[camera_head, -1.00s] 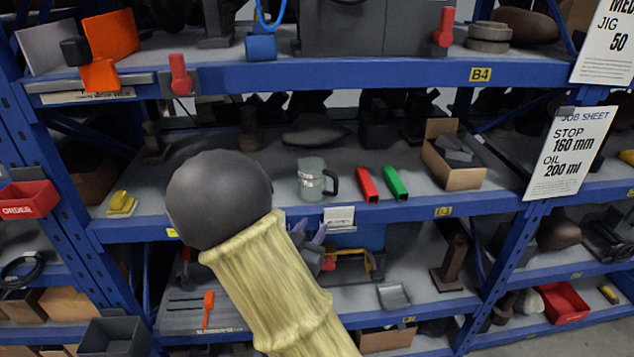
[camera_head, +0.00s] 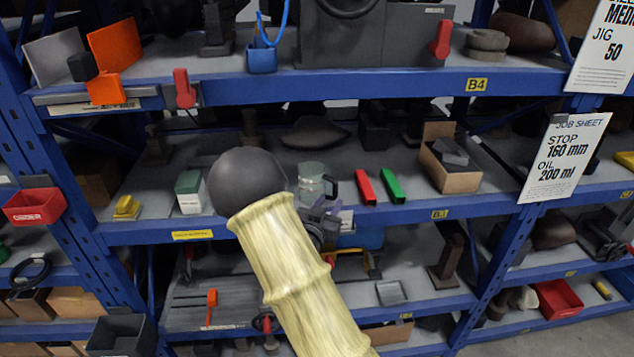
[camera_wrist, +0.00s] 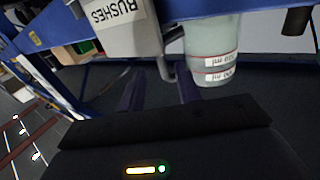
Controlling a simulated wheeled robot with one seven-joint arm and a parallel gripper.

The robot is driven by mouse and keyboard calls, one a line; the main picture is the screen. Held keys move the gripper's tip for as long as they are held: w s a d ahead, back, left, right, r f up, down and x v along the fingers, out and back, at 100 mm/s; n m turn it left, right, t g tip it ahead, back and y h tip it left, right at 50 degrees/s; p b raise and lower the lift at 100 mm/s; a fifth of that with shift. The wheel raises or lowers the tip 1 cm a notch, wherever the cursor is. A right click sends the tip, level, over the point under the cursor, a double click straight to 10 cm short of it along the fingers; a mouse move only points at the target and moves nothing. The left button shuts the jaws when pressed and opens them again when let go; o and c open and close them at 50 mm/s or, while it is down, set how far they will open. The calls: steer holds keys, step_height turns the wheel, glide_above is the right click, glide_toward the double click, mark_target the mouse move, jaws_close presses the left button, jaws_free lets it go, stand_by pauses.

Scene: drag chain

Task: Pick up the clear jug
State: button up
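The clear jug (camera_head: 311,178) stands on the middle shelf, with its dark handle on the right side. Its lower front is partly covered by my arm and gripper. My gripper (camera_head: 322,211) is just below and in front of it, near the shelf edge. In the wrist view the jug (camera_wrist: 211,48) appears upside down, with red-lined ml labels, beyond the fingertips. My gripper (camera_wrist: 160,80) is open there, its two dark fingers apart. A grey curved piece, seemingly the handle, shows just beyond the gap. I cannot tell whether anything touches.
Right of the jug lie a red piece (camera_head: 365,187) and a green piece (camera_head: 392,186), then an open cardboard box (camera_head: 450,175). A green-and-white box (camera_head: 189,191) stands to the left. The blue shelf edge (camera_head: 400,216) runs in front.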

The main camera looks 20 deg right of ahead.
mark_target(334, 192)
steer(key=shift+w+d, duration=0.3)
steer(key=shift+w+d+r+p, duration=0.2)
steer(key=shift+w+d+p, duration=0.2)
steer(key=shift+p, duration=0.2)
steer(key=p+x, duration=0.2)
steer(key=x, duration=0.1)
steer(key=shift+w+r, duration=0.1)
steer(key=shift+w, duration=0.05)
steer(key=shift+w+d+f, duration=0.2)
steer(key=shift+w+d, duration=0.1)
steer(key=shift+a, duration=0.1)
jaws_close()
